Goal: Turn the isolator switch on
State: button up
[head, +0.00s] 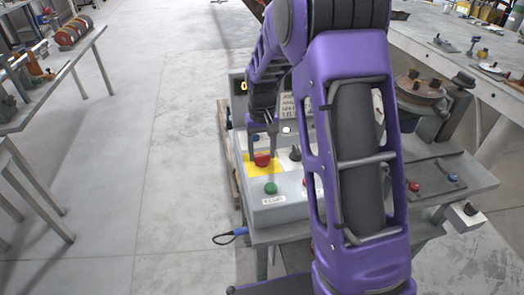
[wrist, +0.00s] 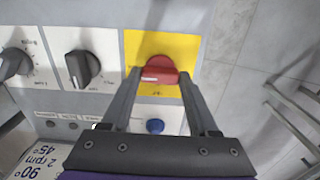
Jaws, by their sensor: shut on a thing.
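The isolator switch is a red rotary knob on a yellow plate on the grey control box. It shows in the wrist view (wrist: 160,70) and, partly behind a finger, in the head view (head: 262,160). In the wrist view its white pointer mark lies toward the left. My gripper (wrist: 159,74) has one finger on each side of the knob and is shut on it. The gripper also shows in the head view (head: 263,150), reaching down from the purple arm to the knob. The yellow plate (wrist: 190,50) shows around the knob.
In the wrist view two black rotary knobs (wrist: 83,68) (wrist: 14,64) are left of the switch, and a blue button (wrist: 155,126) is close to it. A green button (head: 271,188) stands on the box in the head view. Benches stand on both sides; the floor at left is clear.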

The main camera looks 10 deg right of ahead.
aim_at(263, 154)
jog(key=o, duration=1.4)
jog(key=shift+c, duration=0.2)
jog(key=shift+r, duration=0.1)
notch_tip(263, 154, up, 17)
jog(key=p, duration=0.1)
jog(key=shift+p, duration=0.35)
jog(key=shift+d+r, duration=0.1)
jog(key=shift+r, duration=0.05)
